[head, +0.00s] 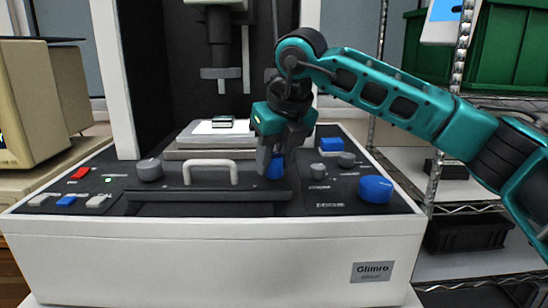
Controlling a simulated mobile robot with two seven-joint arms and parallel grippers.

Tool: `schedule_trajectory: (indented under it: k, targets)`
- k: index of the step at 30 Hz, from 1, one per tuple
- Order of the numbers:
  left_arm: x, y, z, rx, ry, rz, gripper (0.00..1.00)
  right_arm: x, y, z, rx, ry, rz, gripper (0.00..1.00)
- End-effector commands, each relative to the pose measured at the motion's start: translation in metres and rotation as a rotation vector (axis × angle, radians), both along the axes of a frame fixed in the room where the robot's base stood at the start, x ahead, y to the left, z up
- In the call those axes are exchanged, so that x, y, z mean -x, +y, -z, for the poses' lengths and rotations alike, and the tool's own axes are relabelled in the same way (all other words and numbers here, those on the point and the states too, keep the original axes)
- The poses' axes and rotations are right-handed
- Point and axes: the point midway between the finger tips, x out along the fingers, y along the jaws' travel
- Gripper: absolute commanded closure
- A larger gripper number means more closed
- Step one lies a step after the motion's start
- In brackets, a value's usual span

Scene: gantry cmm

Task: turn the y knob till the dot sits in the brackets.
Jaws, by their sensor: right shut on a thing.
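My right gripper (274,160) reaches down from the right onto the machine's front panel. It is shut on a small blue knob (275,170), which its fingers partly hide. I cannot read a label that shows whether this is the y knob. Other knobs on the panel are a grey knob (149,169) at the left, a small grey knob (318,172) and a large blue knob (375,189) at the right. I cannot make out the dot or the brackets. My left gripper is not in view.
A pale bar handle (210,164) stands left of my right gripper. Behind it is a stage (206,141) with a small dark part (222,122) under the probe head (221,73). A wire shelf post (447,100) stands close to my right arm.

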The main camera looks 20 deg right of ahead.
Motion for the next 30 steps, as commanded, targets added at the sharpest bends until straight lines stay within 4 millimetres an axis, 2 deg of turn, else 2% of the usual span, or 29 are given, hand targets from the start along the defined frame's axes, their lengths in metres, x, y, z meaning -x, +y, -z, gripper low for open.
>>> schedule_trajectory:
  k: [6,7,14,23,26,30]
  targets:
    - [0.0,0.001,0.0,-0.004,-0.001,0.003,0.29,0.0,0.0,-0.001,-0.001,-0.001,-0.001,0.95]
    - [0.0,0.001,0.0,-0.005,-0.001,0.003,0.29,0.0,0.0,-0.001,-0.001,-0.001,-0.001,0.62]
    - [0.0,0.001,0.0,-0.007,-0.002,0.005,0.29,0.0,0.0,0.0,-0.001,-0.001,-0.001,0.4]
    - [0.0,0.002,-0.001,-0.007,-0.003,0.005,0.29,0.001,0.0,-0.003,-0.001,-0.001,-0.001,0.39]
    - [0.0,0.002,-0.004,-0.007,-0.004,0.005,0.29,0.004,-0.001,-0.014,-0.001,-0.002,-0.001,0.39]
    - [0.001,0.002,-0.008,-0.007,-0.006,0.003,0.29,0.014,-0.003,-0.04,-0.001,-0.005,-0.002,0.39]
